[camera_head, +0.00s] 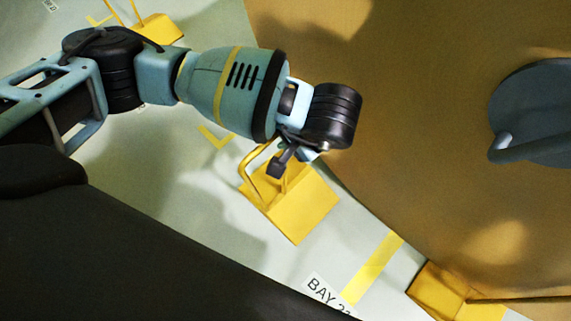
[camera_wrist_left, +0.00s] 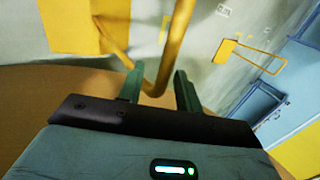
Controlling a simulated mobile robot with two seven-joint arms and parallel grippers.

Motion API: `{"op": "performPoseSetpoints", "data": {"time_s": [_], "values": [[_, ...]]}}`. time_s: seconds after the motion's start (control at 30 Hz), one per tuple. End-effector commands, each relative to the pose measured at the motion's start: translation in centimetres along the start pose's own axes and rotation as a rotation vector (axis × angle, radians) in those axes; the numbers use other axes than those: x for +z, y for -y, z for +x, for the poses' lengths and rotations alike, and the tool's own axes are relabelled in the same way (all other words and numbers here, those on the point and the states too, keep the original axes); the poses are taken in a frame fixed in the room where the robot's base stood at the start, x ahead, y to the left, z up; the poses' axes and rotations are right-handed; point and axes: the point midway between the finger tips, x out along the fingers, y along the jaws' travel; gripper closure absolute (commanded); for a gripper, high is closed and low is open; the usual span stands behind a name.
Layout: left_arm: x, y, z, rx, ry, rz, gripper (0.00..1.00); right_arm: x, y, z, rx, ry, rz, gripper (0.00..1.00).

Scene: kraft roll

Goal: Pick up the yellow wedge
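A yellow wedge (camera_head: 305,212) with a bent-bar handle (camera_head: 252,160) sits on the pale floor against the large brown roll. My left gripper (camera_head: 290,160) is over the handle side of this wedge, partly hidden by my wrist. In the left wrist view, the wedge body (camera_wrist_left: 85,25) is at the upper left, and its handle (camera_wrist_left: 172,50) reaches down to between the two green fingers of my left gripper (camera_wrist_left: 158,90). The fingers are apart, with gaps beside the bar. Whether the bar is fully between the fingertips is hard to tell. My right gripper is not in view.
The brown kraft roll (camera_head: 400,110) fills the right, with a grey disc (camera_head: 540,110) on its end. Other yellow wedges lie at the top left (camera_head: 160,28) and bottom right (camera_head: 440,290). Yellow floor tape (camera_head: 372,268) and a bay label (camera_head: 325,292) are on the floor.

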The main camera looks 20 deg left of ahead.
Motion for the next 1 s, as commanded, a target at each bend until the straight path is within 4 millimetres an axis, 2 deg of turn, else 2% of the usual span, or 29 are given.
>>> {"op": "performPoseSetpoints", "data": {"time_s": [0.2,0.5,1.0], "values": [[-0.01,0.04,0.02,0.0,-0.001,0.0,0.65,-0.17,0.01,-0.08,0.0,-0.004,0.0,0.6],[0.0,0.02,0.0,0.0,-0.001,0.0,1.0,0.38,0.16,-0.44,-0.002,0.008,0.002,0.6],[0.0,-0.02,-0.01,0.001,-0.001,0.0,1.0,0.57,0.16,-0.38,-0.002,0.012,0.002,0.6]]}}
